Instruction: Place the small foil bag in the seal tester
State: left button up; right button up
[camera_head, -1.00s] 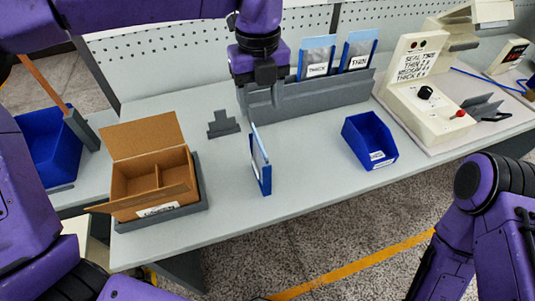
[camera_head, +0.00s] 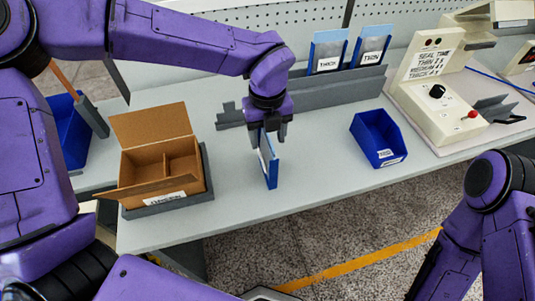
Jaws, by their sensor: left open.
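My left gripper (camera_head: 270,136) is open, pointing down over the middle of the table. Its fingers are at the top of a thin, upright blue-edged piece with a pale face (camera_head: 268,163), seen nearly edge-on; I cannot tell whether they touch it. Two upright silver-and-blue pouches, labelled THICK (camera_head: 328,52) and THIN (camera_head: 371,48), stand in the grey rack (camera_head: 330,92). I cannot tell which is the small foil bag. A cream machine (camera_head: 437,90) with a seal-time list, dial and red button stands at right. I cannot tell whether it is the seal tester. My right gripper is out of view.
An open cardboard box (camera_head: 160,160) with a divider sits on a grey tray at left. A blue bin (camera_head: 378,140) stands right of centre. Another blue bin (camera_head: 70,135) is at far left. A small device with a red display (camera_head: 517,52) is at far right.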

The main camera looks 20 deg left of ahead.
pick_arm(q)
grip_shut()
jog(key=shift+r, duration=0.1)
